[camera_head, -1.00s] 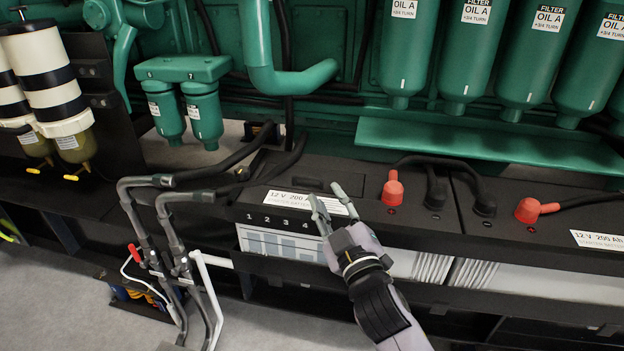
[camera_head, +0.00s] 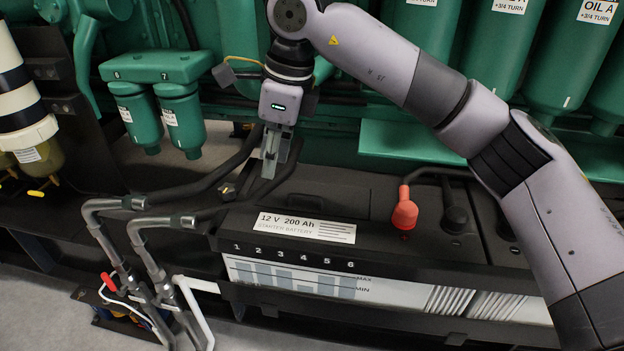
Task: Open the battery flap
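The black starter battery (camera_head: 330,262) sits on the rack at the lower middle, with cells numbered 1 to 6 on its front. Its top carries a white label (camera_head: 305,228) reading 12 V 200 Ah. My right gripper (camera_head: 269,168) points down above the back left part of the battery. Its fingers show nearly edge-on, so their opening is unclear, and I see nothing held. My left gripper is not in view.
A red-capped terminal (camera_head: 404,212) and a black terminal (camera_head: 455,218) with cables stand on the battery's right. Grey pipes (camera_head: 105,240) rise at the left. Green filters (camera_head: 181,122) hang behind. My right arm crosses the upper right.

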